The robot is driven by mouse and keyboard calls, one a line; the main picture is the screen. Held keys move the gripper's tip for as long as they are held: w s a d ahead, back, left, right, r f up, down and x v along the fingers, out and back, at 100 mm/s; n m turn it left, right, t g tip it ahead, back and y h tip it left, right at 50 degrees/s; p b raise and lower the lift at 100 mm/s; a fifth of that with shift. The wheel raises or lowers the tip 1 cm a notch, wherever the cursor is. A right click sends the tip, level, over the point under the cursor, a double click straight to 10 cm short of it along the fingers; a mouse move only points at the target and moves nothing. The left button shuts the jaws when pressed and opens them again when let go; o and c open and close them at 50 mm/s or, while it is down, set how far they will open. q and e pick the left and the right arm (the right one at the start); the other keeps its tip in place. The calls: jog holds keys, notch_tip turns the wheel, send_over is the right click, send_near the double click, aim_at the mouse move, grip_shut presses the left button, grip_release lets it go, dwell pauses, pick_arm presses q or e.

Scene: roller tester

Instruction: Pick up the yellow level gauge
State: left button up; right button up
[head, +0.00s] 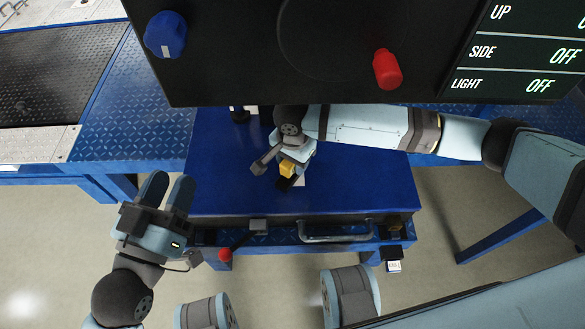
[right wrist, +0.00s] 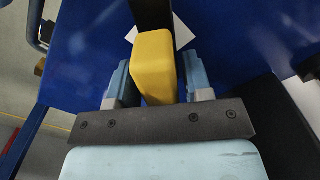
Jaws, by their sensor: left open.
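The yellow level gauge (right wrist: 155,68) stands between the two fingers of my right gripper (right wrist: 154,75) in the right wrist view. Both fingers lie close along its sides, but I cannot tell whether they press on it. A black part rises behind it. In the head view the gauge (head: 287,169) is a small yellow patch over the blue surface (head: 365,185), partly covered by the right gripper (head: 284,172). My left gripper (head: 166,190) is open and empty, left of the blue surface and away from the gauge.
A black panel with a blue knob (head: 165,35) and a red knob (head: 387,69) overhangs the back. A metal handle (head: 335,231) and a red-tipped lever (head: 226,254) are at the front. White patches lie near the gauge. The right part of the blue surface is clear.

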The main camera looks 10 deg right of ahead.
grip_shut()
jog(key=shift+r, duration=0.1)
